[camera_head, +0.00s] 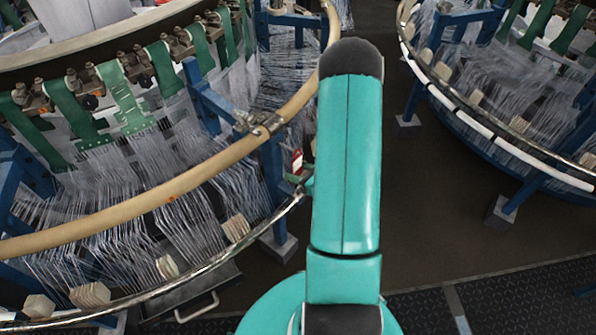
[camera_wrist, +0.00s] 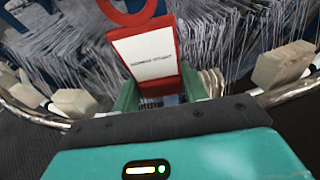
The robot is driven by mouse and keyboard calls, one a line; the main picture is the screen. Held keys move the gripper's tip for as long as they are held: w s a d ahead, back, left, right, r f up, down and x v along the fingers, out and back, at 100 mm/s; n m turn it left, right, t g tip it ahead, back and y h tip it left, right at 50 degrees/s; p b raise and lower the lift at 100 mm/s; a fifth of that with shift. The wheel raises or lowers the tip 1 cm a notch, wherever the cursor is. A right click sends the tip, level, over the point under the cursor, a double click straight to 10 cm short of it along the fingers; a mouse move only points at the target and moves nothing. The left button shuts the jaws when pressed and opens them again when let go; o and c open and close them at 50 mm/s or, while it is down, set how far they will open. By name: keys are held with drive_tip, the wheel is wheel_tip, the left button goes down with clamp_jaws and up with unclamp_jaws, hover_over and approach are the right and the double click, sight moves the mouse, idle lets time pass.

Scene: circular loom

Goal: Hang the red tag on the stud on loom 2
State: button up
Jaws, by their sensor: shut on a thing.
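The red tag (camera_wrist: 145,55) has a red border, a white face with a line of print too small to read, and a red ring at its top. It stands upright between the green fingers of my gripper (camera_wrist: 160,93), which is shut on its lower end. In the head view the tag (camera_head: 297,161) is a small red and white patch just left of my arm, beside the near loom's rim. My arm hides most of my gripper there. I cannot make out the stud, nor a number on either loom.
The left loom (camera_head: 150,198) has a tan ring, a lower metal rail, blue posts and many fine threads. A second loom (camera_head: 480,128) stands at the right. Dark floor (camera_head: 440,225) lies open between them. Pale blocks (camera_wrist: 283,65) line the rail near my gripper.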

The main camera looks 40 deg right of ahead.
drive_tip(key=shift+f, duration=0.15)
drive_tip(key=o, duration=1.2)
drive_tip(key=shift+c, duration=0.2)
drive_tip(key=v, duration=0.9)
drive_tip(key=shift+f, duration=0.25)
drive_tip(key=shift+s, duration=0.1)
